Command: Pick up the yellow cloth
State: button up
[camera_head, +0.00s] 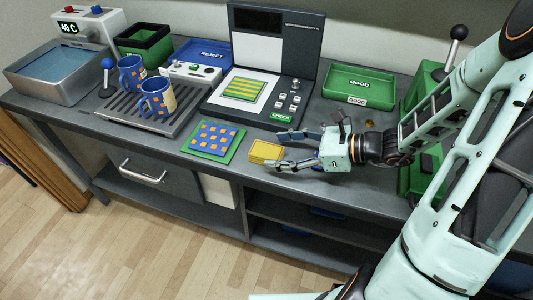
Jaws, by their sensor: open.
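The yellow cloth (265,151) lies flat and folded on the front part of the grey bench, right of the blue and orange patterned piece. My gripper (277,151) reaches in from the right, low over the bench. Its fingers are spread apart and point left. The fingertips are at the right side of the cloth, one towards its back edge and one towards its front edge. Whether they touch the cloth I cannot tell. Nothing is held between the fingers.
A blue and orange patterned piece on a green sheet (213,139) lies left of the cloth. The check machine (262,70) stands behind. Two blue mugs (157,98) stand on a slatted rack (129,117) at left. A green GOOD tray (372,87) is at back right. The bench's front edge is close.

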aim_at(268, 151)
jog(key=x, duration=0.4)
jog(key=shift+a+f, duration=0.1)
jog(key=shift+f, duration=0.15)
jog(key=shift+c, duration=0.2)
jog(key=c, duration=1.2)
jog(key=shift+r, duration=0.1)
